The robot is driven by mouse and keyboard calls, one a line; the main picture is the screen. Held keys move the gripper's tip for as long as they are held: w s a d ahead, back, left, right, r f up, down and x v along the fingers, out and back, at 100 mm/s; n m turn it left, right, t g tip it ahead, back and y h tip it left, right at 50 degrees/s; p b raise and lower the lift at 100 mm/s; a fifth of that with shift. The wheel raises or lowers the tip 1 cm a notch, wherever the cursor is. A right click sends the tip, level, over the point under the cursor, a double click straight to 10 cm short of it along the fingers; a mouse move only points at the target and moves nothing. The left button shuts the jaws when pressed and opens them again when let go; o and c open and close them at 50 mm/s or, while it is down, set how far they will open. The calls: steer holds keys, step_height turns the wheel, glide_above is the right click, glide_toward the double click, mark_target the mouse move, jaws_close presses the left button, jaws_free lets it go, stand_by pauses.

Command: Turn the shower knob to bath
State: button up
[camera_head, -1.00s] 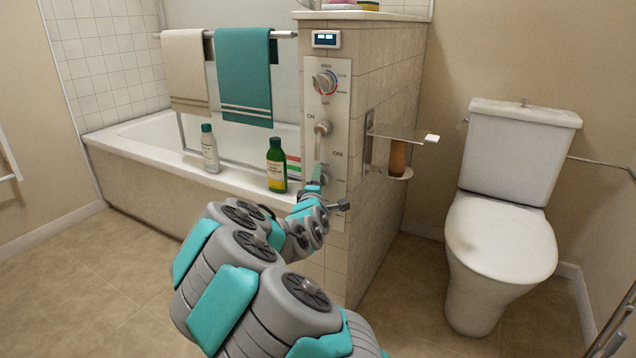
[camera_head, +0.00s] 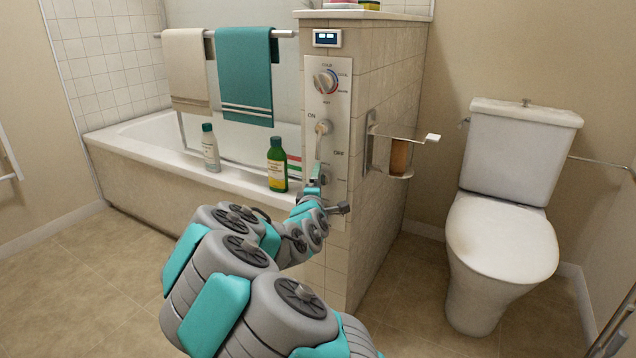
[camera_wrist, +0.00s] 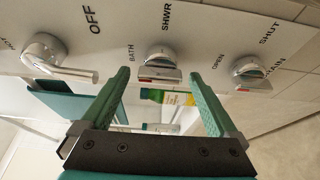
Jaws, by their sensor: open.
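The shower knob (camera_wrist: 160,60) is a chrome knob with a red mark on its lower edge, between the labels BATH and SHWR in the wrist view. My gripper (camera_wrist: 158,77) is open, with one green finger to each side of the knob's lower end. I cannot tell whether either fingertip touches it. In the head view my gripper (camera_head: 315,186) is at the lower part of the white control panel (camera_head: 342,105), and the knobs there are partly hidden by it.
A chrome lever (camera_wrist: 50,58) near OFF is left of the knob, and a drain knob (camera_wrist: 250,72) is to the right. A green bottle (camera_head: 277,165) and a grey-white bottle (camera_head: 210,150) stand on the bathtub (camera_head: 130,150) rim. A toilet (camera_head: 505,225) stands at right.

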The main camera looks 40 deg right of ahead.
steer(key=v, duration=0.6)
steer(key=shift+b, duration=0.45)
steer(key=shift+s+a, duration=0.1)
steer(key=shift+s, duration=0.05)
